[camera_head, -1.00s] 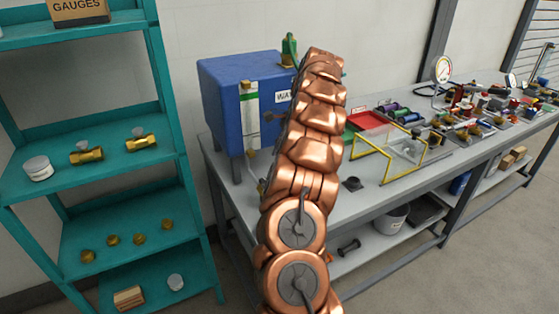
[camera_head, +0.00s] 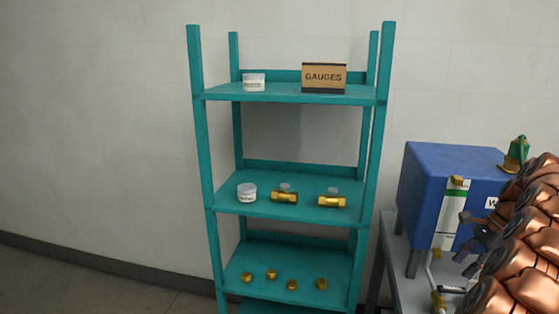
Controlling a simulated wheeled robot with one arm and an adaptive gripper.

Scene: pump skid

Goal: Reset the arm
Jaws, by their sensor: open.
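My copper-coloured arm (camera_head: 525,250) rises along the right edge of the view, in front of the blue tank (camera_head: 425,195). My gripper (camera_head: 465,237) shows as dark grey fingers sticking out to the left of the arm, in front of the tank's face. The fingers are apart and nothing shows between them. The rest of the gripper is hidden behind the arm links. I cannot tell whether the fingers touch the tank.
A teal shelf (camera_head: 290,208) stands against the wall with a GAUGES box (camera_head: 324,77), white jars (camera_head: 247,192) and brass fittings (camera_head: 285,196). The tank stands on a grey bench (camera_head: 400,275). The floor left of the shelf (camera_head: 90,285) is clear.

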